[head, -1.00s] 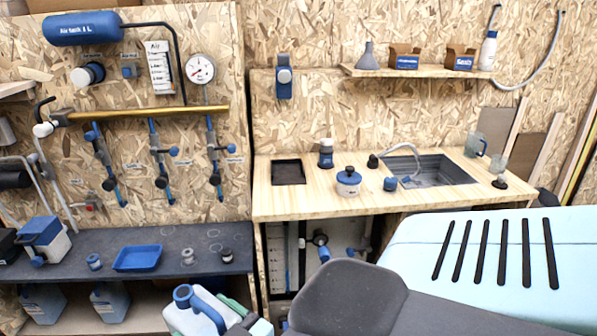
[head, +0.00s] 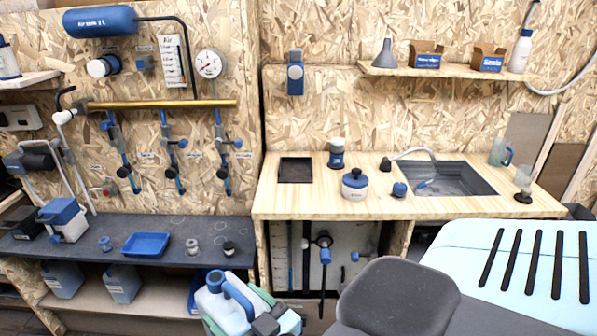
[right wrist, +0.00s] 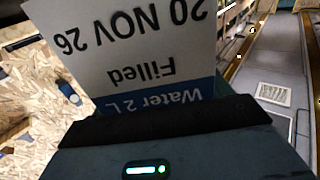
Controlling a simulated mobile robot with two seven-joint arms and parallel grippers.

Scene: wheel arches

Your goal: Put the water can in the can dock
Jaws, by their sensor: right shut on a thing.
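The water can (head: 209,303) is a pale translucent can with a blue handle and cap, low in the middle of the head view. My right gripper (head: 268,322) is shut on it, and the can's lower part is cut off by the frame. In the right wrist view the can's label (right wrist: 130,45) reads "Water 2 L", "Filled" and "20 NOV 26", upside down, beyond my dark gripper. A blue-edged thing (head: 194,296) on the lower shelf is partly hidden behind the can; I cannot tell whether it is the can dock. My left gripper is not in view.
Two similar cans (head: 62,278) (head: 122,283) stand on the lower shelf, left of the held can. Above them a dark bench (head: 80,252) carries a blue tray (head: 146,245) and small parts. The wooden sink counter (head: 300,205) stands right. A pale blue body (head: 480,270) fills the lower right.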

